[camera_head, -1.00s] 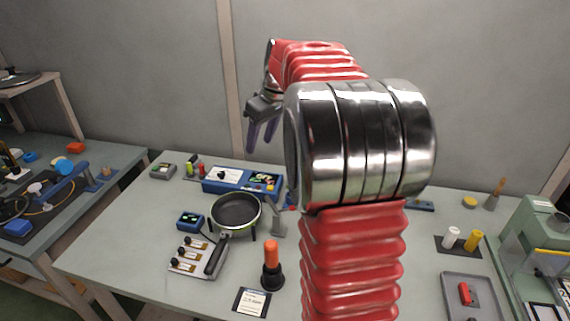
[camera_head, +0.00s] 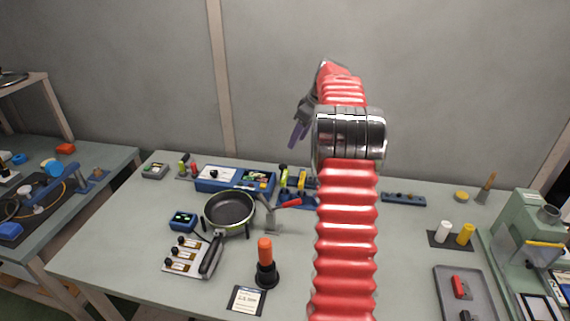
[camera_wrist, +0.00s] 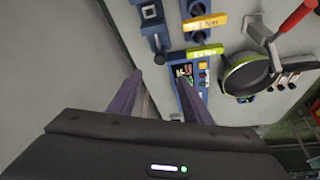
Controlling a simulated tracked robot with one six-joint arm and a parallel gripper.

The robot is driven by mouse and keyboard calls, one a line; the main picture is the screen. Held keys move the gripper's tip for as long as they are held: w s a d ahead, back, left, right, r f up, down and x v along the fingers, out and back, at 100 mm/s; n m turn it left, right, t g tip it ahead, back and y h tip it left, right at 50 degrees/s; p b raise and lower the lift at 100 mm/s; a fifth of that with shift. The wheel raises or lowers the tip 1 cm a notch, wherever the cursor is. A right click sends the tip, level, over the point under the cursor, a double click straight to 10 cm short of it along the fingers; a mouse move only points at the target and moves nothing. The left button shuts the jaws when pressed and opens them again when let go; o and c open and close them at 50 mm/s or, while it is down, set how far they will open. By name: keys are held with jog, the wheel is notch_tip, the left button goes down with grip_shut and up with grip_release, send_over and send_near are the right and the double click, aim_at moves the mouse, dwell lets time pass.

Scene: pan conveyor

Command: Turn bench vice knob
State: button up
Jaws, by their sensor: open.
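I cannot make out a bench vice or its knob for certain in either view. My gripper (camera_head: 298,135) is raised above the back of the bench in the head view, with two purple fingers pointing down. In the wrist view my gripper (camera_wrist: 160,78) is open, its fingers apart with nothing between them. A blue fixture with yellow-topped parts (camera_head: 286,180) stands at the bench's back, below and partly behind my arm. It seems to be the blue unit with yellow handles (camera_wrist: 205,22) in the wrist view.
A dark pan (camera_head: 229,208) sits left of my arm, beside a red-handled stand (camera_head: 287,203). A blue instrument box (camera_head: 234,179) is behind it. An orange-handled tool (camera_head: 265,252) stands in front. A grey tray (camera_head: 447,285) and a green machine (camera_head: 520,230) are at right.

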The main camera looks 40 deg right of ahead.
aim_at(283, 166)
jog(key=x, duration=1.3)
jog(key=shift+w+f, duration=0.2)
jog(key=shift+f, duration=0.15)
jog(key=shift+c, duration=0.6)
jog(key=c, duration=0.9)
jog(key=shift+a, duration=0.2)
jog(key=shift+c, duration=0.2)
